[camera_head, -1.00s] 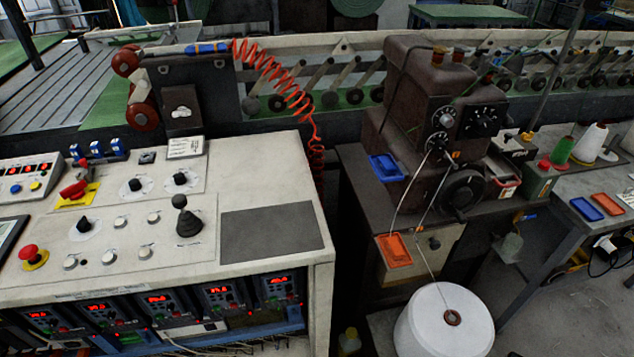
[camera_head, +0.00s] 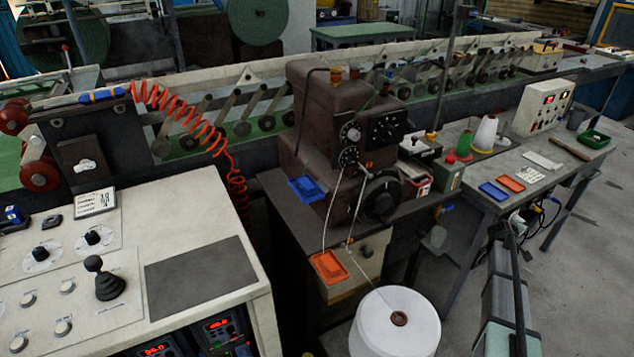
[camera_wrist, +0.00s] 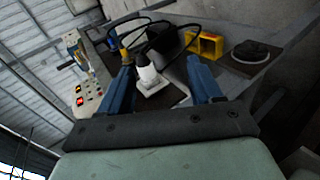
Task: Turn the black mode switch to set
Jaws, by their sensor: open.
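No label reading "set" is legible, so I cannot tell which black knob is the mode switch. Two black rotary knobs on white dials sit on the cream console, a right one (camera_head: 92,237) and a left one (camera_head: 40,253). The brown machine carries a black dial panel (camera_head: 388,127) and a black round dial (camera_head: 350,132). The fingertips are not clear in the head view.
A white yarn cone (camera_head: 395,325) stands low in front of the brown machine. A black joystick (camera_head: 105,280) rises from the console. The right table holds a blue tray (camera_head: 494,191) and an orange tray (camera_head: 510,183). The wrist view shows black cables and a yellow box (camera_wrist: 207,44).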

